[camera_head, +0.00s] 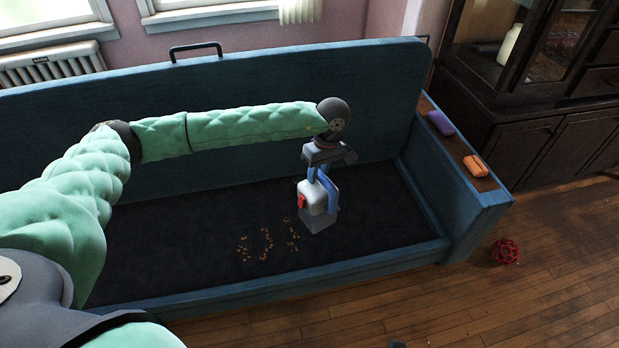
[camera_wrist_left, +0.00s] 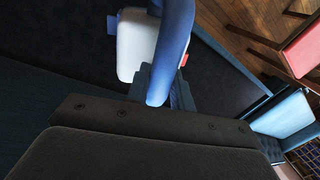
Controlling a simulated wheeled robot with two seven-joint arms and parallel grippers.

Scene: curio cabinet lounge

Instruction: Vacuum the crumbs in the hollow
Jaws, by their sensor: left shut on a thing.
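My left gripper (camera_head: 326,170) points down over the hollow and is shut on the blue handle of a small hand vacuum (camera_head: 314,197). The vacuum has a white body with a red part and a grey translucent nozzle at its lower end. In the left wrist view the vacuum's white body (camera_wrist_left: 136,45) and blue handle (camera_wrist_left: 172,50) show in front of the gripper (camera_wrist_left: 165,95). The crumbs (camera_head: 265,243) lie scattered on the dark floor of the hollow (camera_head: 170,250), left of the nozzle. Some crumbs lie close beside the nozzle. My right gripper is not in view.
The blue sofa-like box has a raised back panel (camera_head: 250,75) with a handle, and a front rim (camera_head: 300,275). A purple item (camera_head: 440,122) and an orange item (camera_head: 475,166) lie on its right arm. A red openwork ball (camera_head: 506,252) lies on the wooden floor.

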